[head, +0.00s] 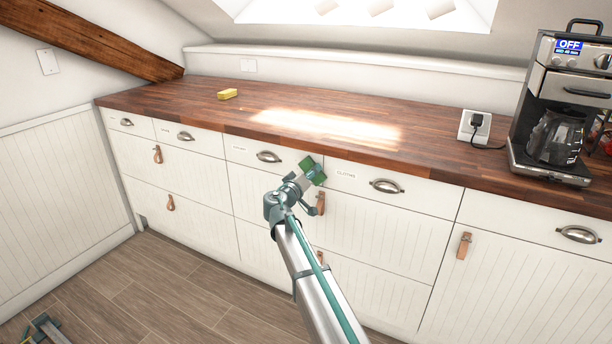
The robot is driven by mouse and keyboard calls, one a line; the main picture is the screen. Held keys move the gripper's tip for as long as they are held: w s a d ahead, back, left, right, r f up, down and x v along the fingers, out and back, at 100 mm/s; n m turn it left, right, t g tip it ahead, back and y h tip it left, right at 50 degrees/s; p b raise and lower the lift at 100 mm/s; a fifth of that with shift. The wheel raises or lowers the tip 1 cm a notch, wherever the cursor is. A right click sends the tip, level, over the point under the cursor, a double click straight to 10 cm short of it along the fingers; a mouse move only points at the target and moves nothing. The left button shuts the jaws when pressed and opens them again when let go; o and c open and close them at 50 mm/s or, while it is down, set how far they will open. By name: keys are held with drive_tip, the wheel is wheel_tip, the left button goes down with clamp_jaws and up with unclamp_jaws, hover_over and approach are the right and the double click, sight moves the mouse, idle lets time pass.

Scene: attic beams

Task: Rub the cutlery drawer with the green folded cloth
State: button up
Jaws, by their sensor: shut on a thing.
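My gripper (311,173) is shut on the green folded cloth (306,163), which shows as green patches at the fingertips. The gripper and cloth are in front of the drawer row, near the seam between the drawer labelled "CLOTHS" (362,176) and the drawer to its left (245,158). I cannot tell whether the cloth touches a drawer front. The left drawer has a small label that is too small to read, as are the labels farther left. I cannot tell which drawer is the cutlery drawer. The drawers in view look shut.
A wooden countertop (200,108) runs above the drawers, with a yellow sponge-like block (228,94) on it. A wall socket with a plug (474,126) and a coffee maker (545,165) are at the right. Metal cup handles and leather pulls stick out from the fronts.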

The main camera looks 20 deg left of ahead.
sight(296, 165)
drive_tip(key=shift+w+b, duration=0.1)
drive_tip(key=shift+b, duration=0.4)
drive_tip(key=shift+a, duration=0.2)
drive_tip(key=shift+w+a+b, duration=0.2)
drive_tip(key=shift+a+b, duration=0.45)
drive_tip(key=shift+a, duration=0.55)
drive_tip(key=shift+w+a+b, duration=0.2)
drive_tip(key=shift+a+b, duration=0.4)
drive_tip(key=shift+a, duration=0.6)
drive_tip(key=shift+w+a+b, duration=0.2)
drive_tip(key=shift+a+b, duration=0.45)
drive_tip(key=shift+a, duration=0.55)
drive_tip(key=shift+s+d+b, duration=0.2)
drive_tip(key=shift+d+b, duration=0.2)
drive_tip(key=shift+d, duration=0.9)
drive_tip(key=shift+s+d+b, duration=0.2)
drive_tip(key=shift+d+b, duration=0.25)
drive_tip(key=shift+d, duration=0.8)
drive_tip(key=shift+s+d+b, duration=0.2)
drive_tip(key=shift+d+b, duration=0.2)
drive_tip(key=shift+d, duration=0.9)
drive_tip(key=shift+b, duration=0.35)
